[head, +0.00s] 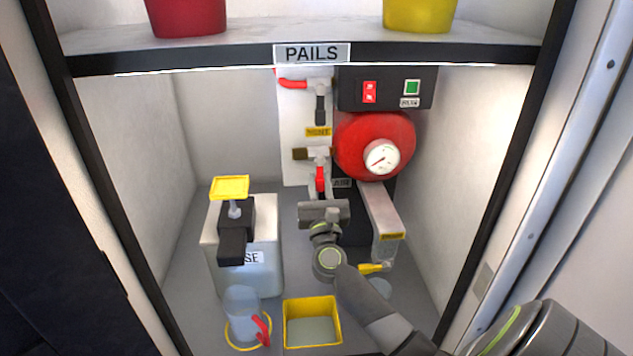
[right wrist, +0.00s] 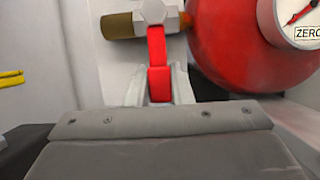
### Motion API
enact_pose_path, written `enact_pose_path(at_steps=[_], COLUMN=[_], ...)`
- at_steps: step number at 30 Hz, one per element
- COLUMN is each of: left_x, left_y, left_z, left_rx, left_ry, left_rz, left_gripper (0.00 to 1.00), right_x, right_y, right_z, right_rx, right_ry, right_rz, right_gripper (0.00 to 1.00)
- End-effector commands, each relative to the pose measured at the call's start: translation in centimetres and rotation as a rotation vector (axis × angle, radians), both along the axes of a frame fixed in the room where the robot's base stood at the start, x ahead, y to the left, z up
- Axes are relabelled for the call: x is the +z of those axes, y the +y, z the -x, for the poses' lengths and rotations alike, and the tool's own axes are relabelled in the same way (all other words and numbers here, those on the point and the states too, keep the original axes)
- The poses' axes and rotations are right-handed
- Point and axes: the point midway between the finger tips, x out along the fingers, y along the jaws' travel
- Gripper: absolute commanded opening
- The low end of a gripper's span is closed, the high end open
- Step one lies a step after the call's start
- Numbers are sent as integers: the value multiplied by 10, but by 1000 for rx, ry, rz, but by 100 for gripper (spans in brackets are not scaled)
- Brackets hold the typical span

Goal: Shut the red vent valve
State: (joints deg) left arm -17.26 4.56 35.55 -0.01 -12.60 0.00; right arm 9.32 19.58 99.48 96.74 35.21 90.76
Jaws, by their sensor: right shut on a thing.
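The red vent valve is on the white panel at the back of the cabinet, beside the red tank. Its red handle (head: 320,179) hangs straight down from the valve body, below a brass fitting (head: 299,154). In the right wrist view the handle (right wrist: 158,62) runs down from a hex nut in between my fingertips. My right gripper (head: 321,198) reaches up from below and is shut on the handle's lower end, which the fingers partly hide. My left gripper is not in view.
The red tank (head: 372,143) with a white gauge (head: 382,157) is close to the right of the handle. A white canister (head: 245,279), a clear jug (head: 241,306) and a yellow-rimmed tray (head: 288,325) stand below.

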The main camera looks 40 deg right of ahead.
Motion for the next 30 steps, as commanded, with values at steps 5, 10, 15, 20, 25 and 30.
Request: enact_pose_path(at_steps=[5,10,15,20,25,30], left_x=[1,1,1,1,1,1], left_y=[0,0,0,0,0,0], left_z=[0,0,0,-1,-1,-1], left_rx=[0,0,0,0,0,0], left_ry=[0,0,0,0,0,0], left_rz=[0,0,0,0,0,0], left_gripper=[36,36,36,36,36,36], right_x=[-1,-1,-1,0,0,-1], right_y=[-1,-1,-1,-1,-1,0], right_z=[1,1,1,1,1,2], right_rx=[0,-1,-1,-1,-1,1], right_ry=[12,13,13,12,11,10], right_rz=[15,19,19,19,17,17], right_gripper=[0,0,0,38,42,42])
